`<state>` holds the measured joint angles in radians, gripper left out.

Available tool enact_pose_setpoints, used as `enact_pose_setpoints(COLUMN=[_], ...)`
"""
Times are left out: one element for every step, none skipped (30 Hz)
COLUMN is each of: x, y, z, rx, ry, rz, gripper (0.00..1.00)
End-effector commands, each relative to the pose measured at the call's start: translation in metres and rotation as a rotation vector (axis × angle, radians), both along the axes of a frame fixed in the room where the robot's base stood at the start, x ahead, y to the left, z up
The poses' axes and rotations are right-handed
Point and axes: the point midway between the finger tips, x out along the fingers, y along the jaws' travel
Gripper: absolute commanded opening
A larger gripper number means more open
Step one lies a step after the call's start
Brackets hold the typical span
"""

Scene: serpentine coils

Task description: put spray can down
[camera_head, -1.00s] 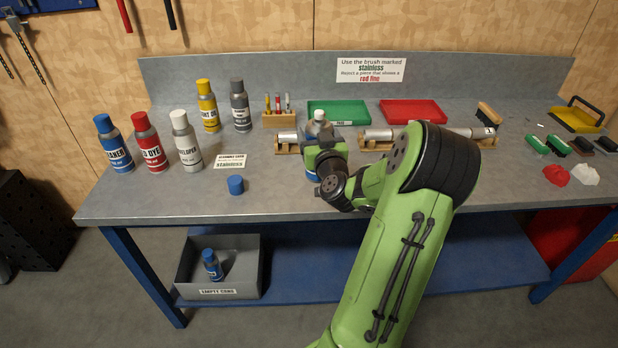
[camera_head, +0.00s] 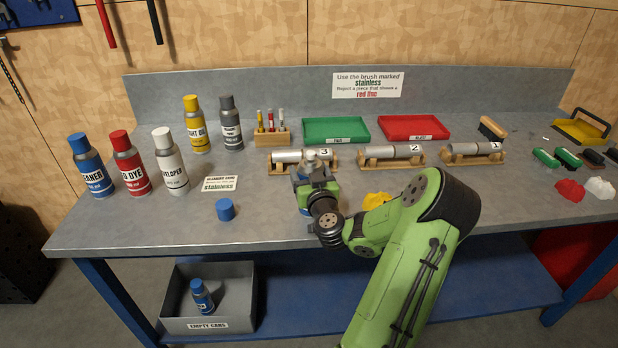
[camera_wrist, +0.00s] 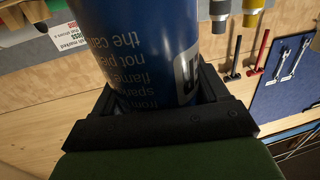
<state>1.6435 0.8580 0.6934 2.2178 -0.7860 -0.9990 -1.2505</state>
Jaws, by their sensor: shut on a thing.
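My gripper (camera_head: 308,178) is shut on a blue spray can, whose lettered side (camera_wrist: 140,45) fills the middle of the wrist view between the dark jaws. In the head view, the can's pale nozzle top (camera_head: 311,158) shows above the gripper, in front of the cylinder marked 3. The can's lower part is mostly hidden by my gripper, and I cannot tell whether it touches the bench. A loose blue cap (camera_head: 226,209) lies on the grey bench (camera_head: 150,228) to the left.
Several cans stand at the left, including the blue cleaner (camera_head: 92,168) and white developer (camera_head: 171,165). Cylinders on wooden cradles (camera_head: 392,155) line the middle. A yellow item (camera_head: 376,200) lies beside my arm. An empties bin (camera_head: 208,324) holds a blue can. Bench around the cap is clear.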

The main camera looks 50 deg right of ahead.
Motion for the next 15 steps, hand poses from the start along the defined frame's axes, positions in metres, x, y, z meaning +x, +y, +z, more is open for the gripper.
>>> enact_pose_setpoints(x=[0.0003,0.0004,0.0004,0.0004,0.0005,0.0005,0.0003,0.0003,0.0003,0.0003,0.0003,0.0003,0.0003,0.0003,0.0003], y=[0.0001,0.0002,0.0002,0.0002,0.0003,0.0003,0.0002,0.0002,0.0002,0.0002,0.0002,0.0002,0.0002,0.0002,0.0002], z=[0.0025,0.0027,0.0024,0.0015,0.0005,-0.0007,-0.0016,-0.001,-0.0007,-0.0006,-0.0005,-0.0004,-0.0004,-0.0003,-0.0003], rx=[-0.001,-0.001,-0.001,-0.001,-0.002,-0.002,-0.001,-0.001,-0.001,-0.001,-0.001,-0.001,-0.001,-0.001,-0.001], ry=[-0.002,-0.002,-0.002,-0.002,-0.001,-0.001,0.001,0.001,0.001,0.001,0.001,0.001,0.001,0.001,0.001], rz=[0.001,0.001,0.001,0.001,0.001,0.001,0.001,0.001,0.001,0.001,0.001,0.001,0.001,0.001,0.001], gripper=[0.28,0.28,0.28,0.28,0.28,0.28,0.75,0.8,0.86,0.91,0.95,0.99,0.99,0.99,0.99])
